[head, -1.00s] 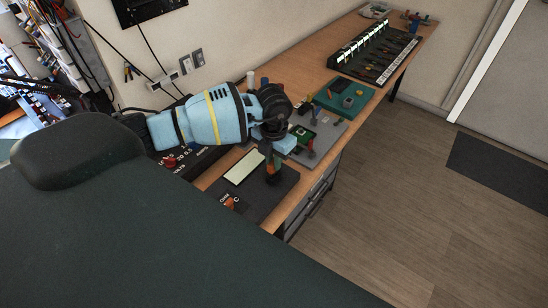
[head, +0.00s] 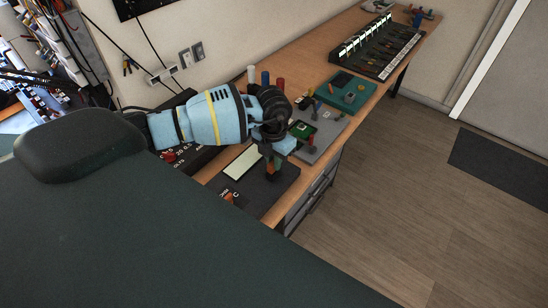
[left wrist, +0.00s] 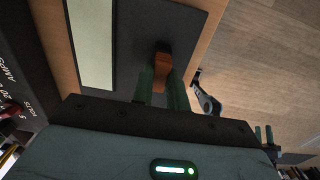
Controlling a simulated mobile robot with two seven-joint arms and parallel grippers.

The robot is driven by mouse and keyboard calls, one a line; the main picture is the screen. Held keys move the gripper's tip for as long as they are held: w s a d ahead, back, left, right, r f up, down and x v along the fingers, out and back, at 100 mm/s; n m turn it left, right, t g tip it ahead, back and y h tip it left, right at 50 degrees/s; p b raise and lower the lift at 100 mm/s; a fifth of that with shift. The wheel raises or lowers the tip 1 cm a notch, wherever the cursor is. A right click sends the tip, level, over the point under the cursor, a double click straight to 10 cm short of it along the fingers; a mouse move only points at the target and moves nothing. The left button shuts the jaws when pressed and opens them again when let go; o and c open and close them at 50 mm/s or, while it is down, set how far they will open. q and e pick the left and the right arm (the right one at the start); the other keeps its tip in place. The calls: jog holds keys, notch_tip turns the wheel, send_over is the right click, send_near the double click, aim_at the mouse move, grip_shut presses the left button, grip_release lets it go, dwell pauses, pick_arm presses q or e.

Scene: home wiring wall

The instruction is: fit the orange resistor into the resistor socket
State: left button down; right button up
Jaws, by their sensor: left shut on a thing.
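My left gripper (head: 272,170) is over the right part of a dark board (head: 277,187) with a pale panel (head: 242,163). Its green fingers are shut on the orange resistor (left wrist: 162,63), which shows between the fingertips in the left wrist view. The resistor's far end is dark and close to the board (left wrist: 128,30); I cannot tell whether it touches. I cannot make out the resistor socket. Another small orange part (head: 229,197) is at the board's near end.
A grey board with a green card (head: 302,130) and a teal board (head: 346,92) lie farther along the wooden bench. A black rack (head: 382,48) is beyond them. A labelled black box is left of the dark board. The floor to the right is open.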

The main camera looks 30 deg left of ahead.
pick_arm(q)
jog(key=c, duration=1.3)
grip_release()
jog(key=shift+r, duration=3.9)
jog(key=shift+f, duration=0.1)
